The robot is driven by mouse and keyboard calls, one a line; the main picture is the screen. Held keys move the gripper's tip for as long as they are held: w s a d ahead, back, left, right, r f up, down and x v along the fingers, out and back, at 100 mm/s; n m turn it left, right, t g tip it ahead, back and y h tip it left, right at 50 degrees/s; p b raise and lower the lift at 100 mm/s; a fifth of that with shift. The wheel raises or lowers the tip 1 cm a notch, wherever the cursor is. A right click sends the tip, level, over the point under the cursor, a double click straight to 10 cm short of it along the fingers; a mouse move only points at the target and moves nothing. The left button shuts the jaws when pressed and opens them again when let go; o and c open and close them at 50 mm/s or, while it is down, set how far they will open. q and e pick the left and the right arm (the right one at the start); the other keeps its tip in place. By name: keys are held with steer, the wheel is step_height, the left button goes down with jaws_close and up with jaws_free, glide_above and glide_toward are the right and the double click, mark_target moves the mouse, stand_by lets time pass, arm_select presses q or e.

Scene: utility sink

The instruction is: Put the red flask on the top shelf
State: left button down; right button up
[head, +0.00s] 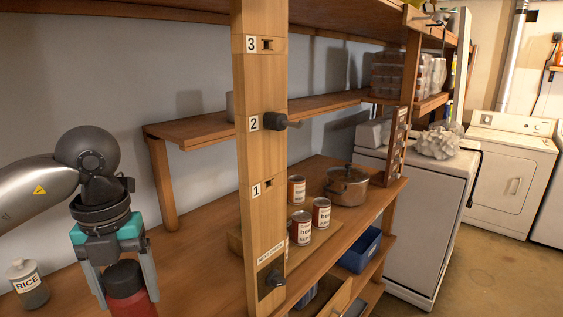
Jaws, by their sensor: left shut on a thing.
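I cannot tell whether the flask touches the counter. The top shelf (335,14) runs along the upper edge of the view, above a middle shelf (205,128). My right gripper is not in view.
A post (258,150) numbered 1 to 3, with knobs, stands right of my left gripper. A rice jar (28,284) stands left of the flask. Several cans (301,228) and a pot (346,186) stand on the counter behind the post. White appliances are at right.

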mark_target(141, 315)
arm_select(q)
steer(key=f+m, duration=0.1)
steer(key=m, duration=0.1)
steer(key=d+f+m+b, duration=0.1)
steer(key=m, duration=0.2)
steer(key=s+f+m+b, duration=0.1)
steer(key=f+m, duration=0.1)
steer(key=m, duration=0.1)
steer(key=shift+s+d, duration=0.1)
steer(key=shift+d, duration=0.3)
steer(key=s+d+f+m+b, duration=0.2)
steer(key=f+m, duration=0.4)
steer(key=m, duration=0.9)
steer(key=s+d+f+m+b, duration=0.2)
steer(key=f+m+b, duration=0.4)
steer(key=m, duration=1)
steer(key=shift+s+d+f, duration=0.15)
steer(key=shift+d+f, duration=0.15)
steer(key=shift+d, duration=0.6)
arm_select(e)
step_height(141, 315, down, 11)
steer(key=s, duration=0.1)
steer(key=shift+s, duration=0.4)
